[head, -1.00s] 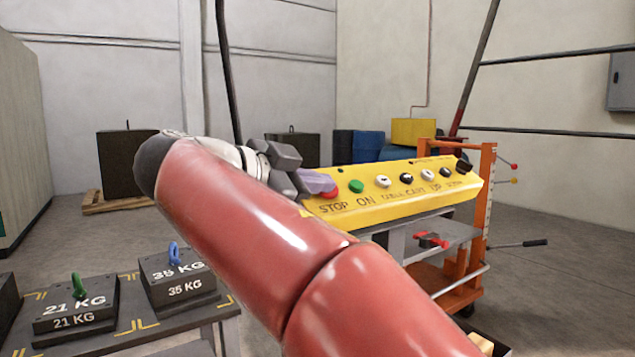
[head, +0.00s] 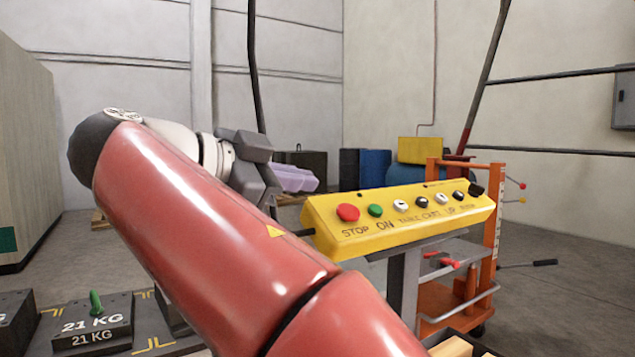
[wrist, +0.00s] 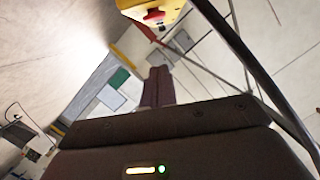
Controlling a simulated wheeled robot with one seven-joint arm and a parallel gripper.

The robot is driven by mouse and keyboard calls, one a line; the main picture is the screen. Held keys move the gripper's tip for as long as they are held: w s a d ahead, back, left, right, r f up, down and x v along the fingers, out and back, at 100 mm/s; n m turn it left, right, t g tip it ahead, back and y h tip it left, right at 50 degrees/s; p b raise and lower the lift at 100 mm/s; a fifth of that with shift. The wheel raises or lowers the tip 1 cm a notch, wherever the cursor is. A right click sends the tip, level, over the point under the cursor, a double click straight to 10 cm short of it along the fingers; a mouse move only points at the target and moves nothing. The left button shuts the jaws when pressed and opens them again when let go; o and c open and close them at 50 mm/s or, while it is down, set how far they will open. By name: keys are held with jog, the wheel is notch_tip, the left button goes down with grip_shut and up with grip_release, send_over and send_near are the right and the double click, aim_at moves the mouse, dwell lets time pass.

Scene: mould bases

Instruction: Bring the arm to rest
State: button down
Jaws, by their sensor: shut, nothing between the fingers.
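My red arm (head: 215,235) reaches up and leftward across the head view, then bends back to the right at its dark elbow. My gripper (head: 308,181) points right, with a dark body and lilac fingers, shut and empty. In the wrist view the shut fingers (wrist: 158,74) show dark beyond the gripper body. In the head view they are left of the yellow control box (head: 400,232) and above its red STOP button (head: 348,212); a gap shows between them. Part of a yellow box with a red button (wrist: 153,15) shows at the top of the wrist view.
An orange cart (head: 455,300) stands under and right of the control box. The 21 KG weight (head: 92,325) sits on a dark table at lower left; my arm hides part of that table. Floor at right is open.

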jog(key=shift+s+a, duration=0.15)
jog(key=shift+a, duration=0.05)
jog(key=s+d+f+n+g+y, duration=0.1)
jog(key=d+f+n+g+y, duration=0.3)
jog(key=d+f+n, duration=1)
jog(key=s+d+f+y, duration=0.2)
jog(key=s+f, duration=0.2)
jog(key=f, duration=0.4)
jog(key=s+d+f+n+y, duration=0.1)
jog(key=s+d+f+y, duration=0.1)
jog(key=s+f, duration=0.3)
jog(key=s+d+f+n+y, duration=0.1)
jog(key=s+d+f+y, duration=0.1)
jog(key=f, duration=0.9)
jog(key=s+y, duration=0.1)
jog(key=s, duration=0.1)
jog(key=shift+s+f+g+y, duration=0.15)
jog(key=shift+s+g+y, duration=0.15)
jog(key=shift+s+y, duration=0.1)
jog(key=shift+d, duration=0.1)
